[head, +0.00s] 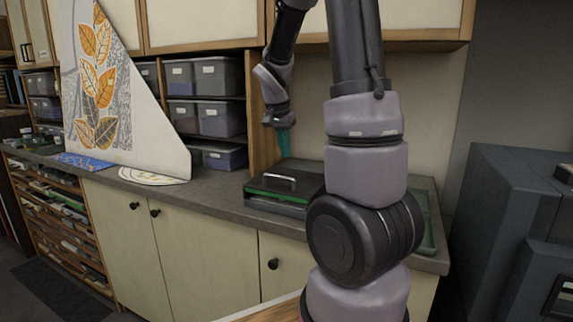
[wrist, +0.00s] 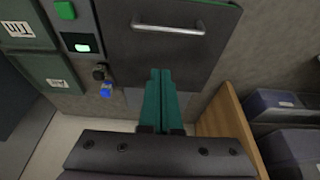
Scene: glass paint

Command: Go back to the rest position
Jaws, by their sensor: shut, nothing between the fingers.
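My gripper (head: 284,143) has teal fingers that point down above the counter in the head view. The fingers also show in the middle of the wrist view (wrist: 160,75), pressed together with nothing between them. In the head view they hang above and behind a dark box with a silver handle (head: 279,181) and a green strip. The box's dark panel and handle (wrist: 168,28) lie beyond the fingertips in the wrist view. My arm hides part of the counter and wall behind it.
The grey counter (head: 225,205) runs along cream cupboards. A leaning panel with orange leaves (head: 145,130) stands at left. Grey storage bins (head: 215,118) fill shelves beside a wooden divider (head: 263,110). A dark grey cabinet (head: 510,220) stands at right. Wall cupboards overhang the counter.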

